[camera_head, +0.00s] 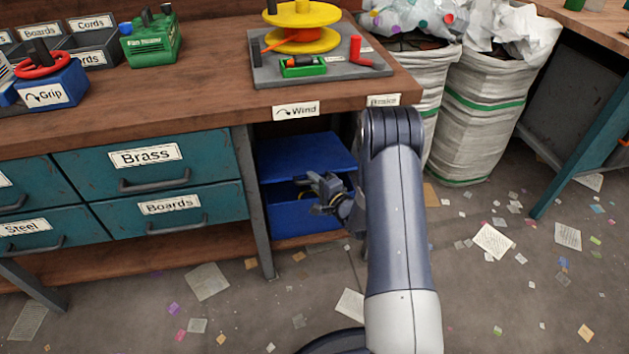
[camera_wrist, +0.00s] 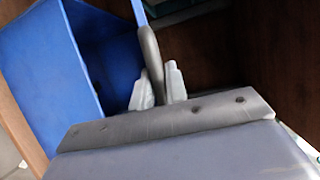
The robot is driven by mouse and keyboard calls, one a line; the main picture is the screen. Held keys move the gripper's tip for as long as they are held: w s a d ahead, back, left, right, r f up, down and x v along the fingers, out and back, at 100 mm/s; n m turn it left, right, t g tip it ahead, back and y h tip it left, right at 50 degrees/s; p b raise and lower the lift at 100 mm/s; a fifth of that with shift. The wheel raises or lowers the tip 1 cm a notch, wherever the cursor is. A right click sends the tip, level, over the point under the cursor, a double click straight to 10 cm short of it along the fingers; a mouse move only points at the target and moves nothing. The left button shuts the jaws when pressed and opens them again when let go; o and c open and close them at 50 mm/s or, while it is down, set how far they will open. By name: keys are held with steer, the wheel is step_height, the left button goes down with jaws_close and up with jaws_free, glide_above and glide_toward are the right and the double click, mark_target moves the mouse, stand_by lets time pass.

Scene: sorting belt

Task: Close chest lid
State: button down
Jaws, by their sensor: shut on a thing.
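A blue chest (camera_head: 290,212) stands on the low shelf under the workbench. Its blue lid (camera_head: 300,155) stands partly raised, with a dark gap between it and the chest body. My gripper (camera_head: 322,193) is at the chest's front right, overlapping the gap in the head view. In the wrist view, my gripper (camera_wrist: 158,82) is shut on a grey curved handle (camera_wrist: 150,50) that joins a thin blue edge, seemingly the lid's. My arm hides the chest's right side in the head view.
Teal drawers (camera_head: 150,185) and a bench leg (camera_head: 253,205) stand just left of the chest. The workbench top (camera_head: 210,85) is above it. White waste sacks (camera_head: 480,115) stand to the right. Paper scraps litter the otherwise open floor.

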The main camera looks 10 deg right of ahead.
steer(key=shift+f, duration=0.1)
steer(key=f+b, duration=0.2)
steer(key=f, duration=0.1)
steer(key=s+f+b, duration=0.1)
steer(key=f+b, duration=0.2)
steer(key=f, duration=0.1)
steer(key=f+b, duration=0.2)
steer(key=f, duration=0.1)
steer(key=shift+s+f, duration=0.35)
steer(key=shift+s, duration=0.05)
steer(key=c, duration=1.4)
jaws_free()
steer(key=shift+f, duration=0.1)
steer(key=shift+s+d+r, duration=0.2)
steer(key=shift+s, duration=0.05)
steer(key=f+p+v, duration=0.1)
steer(key=p+v, duration=0.2)
steer(key=v, duration=0.7)
steer(key=shift+r, duration=0.45)
